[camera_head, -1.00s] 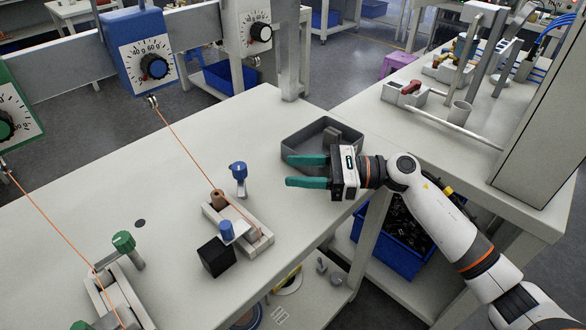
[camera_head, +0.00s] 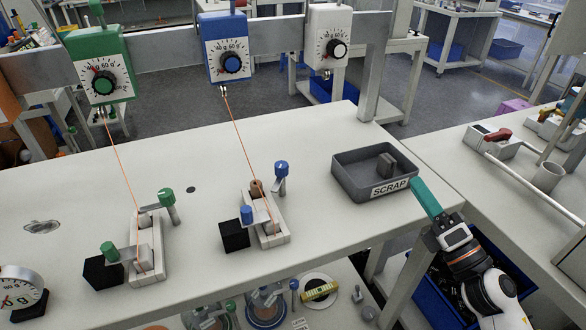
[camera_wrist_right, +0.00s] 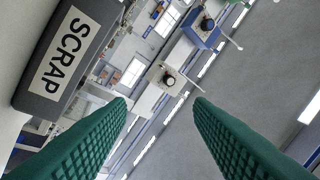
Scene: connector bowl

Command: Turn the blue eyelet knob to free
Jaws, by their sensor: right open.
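Two blue knobs show at the middle fixture (camera_head: 272,232). One blue knob (camera_head: 281,168) stands on a post at its back right; the other blue knob (camera_head: 246,214) is at its front left, beside a black block (camera_head: 234,235). I cannot tell which is the eyelet knob. An orange wire (camera_head: 240,135) runs from the blue dial box (camera_head: 226,50) down to this fixture. My right gripper (camera_head: 420,184) is at the table's right edge by the scrap tray, well right of both knobs. In the wrist view its green fingers (camera_wrist_right: 161,102) are apart with nothing between them.
The grey scrap tray (camera_head: 345,183) holds a grey block (camera_head: 386,166). A similar fixture with green knobs (camera_head: 166,196) stands to the left, wired to a green dial box (camera_head: 98,65). A white dial box (camera_head: 327,30) hangs at the back. The table between fixture and tray is clear.

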